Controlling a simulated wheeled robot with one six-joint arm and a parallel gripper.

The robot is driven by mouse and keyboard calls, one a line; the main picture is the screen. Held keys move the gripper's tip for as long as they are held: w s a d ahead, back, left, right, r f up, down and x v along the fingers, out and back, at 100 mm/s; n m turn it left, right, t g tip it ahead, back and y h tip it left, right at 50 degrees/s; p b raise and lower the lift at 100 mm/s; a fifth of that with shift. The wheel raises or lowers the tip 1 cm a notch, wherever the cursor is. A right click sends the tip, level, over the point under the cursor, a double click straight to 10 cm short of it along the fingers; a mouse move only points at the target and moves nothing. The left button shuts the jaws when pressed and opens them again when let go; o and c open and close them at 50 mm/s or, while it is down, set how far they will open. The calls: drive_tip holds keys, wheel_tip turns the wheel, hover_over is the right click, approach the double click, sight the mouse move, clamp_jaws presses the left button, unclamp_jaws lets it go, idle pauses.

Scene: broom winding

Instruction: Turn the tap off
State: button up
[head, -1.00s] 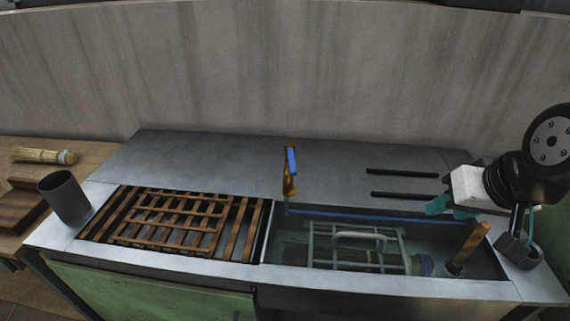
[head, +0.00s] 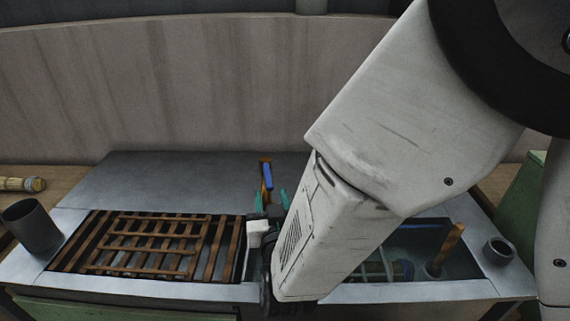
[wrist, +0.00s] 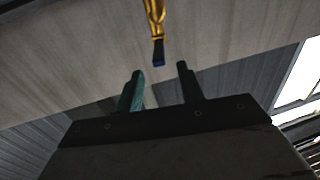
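The tap (head: 264,168) is a small brass fitting with a blue handle (head: 267,176), at the back edge of the sink (head: 415,228). In the wrist view the brass tap (wrist: 155,12) comes down from the top edge, with its blue part (wrist: 158,54) lowest. My gripper (head: 271,200) is just in front of the tap in the head view. In the wrist view my gripper (wrist: 160,74) is open, its two teal fingers apart and empty. The blue part lies just beyond the fingertips, in line with the gap. My arm hides much of the sink; running water cannot be made out.
A wooden slatted rack (head: 150,245) fills the left basin. A dark cup (head: 33,228) stands at the left, near a brush (head: 20,184). A wooden handle (head: 446,247) sticks up from the sink, left of a small round holder (head: 498,251). The back counter (head: 160,182) is clear.

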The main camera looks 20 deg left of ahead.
sight(268, 178)
drive_tip(key=x, duration=0.7)
drive_tip(key=shift+w, duration=0.25)
clamp_jaws()
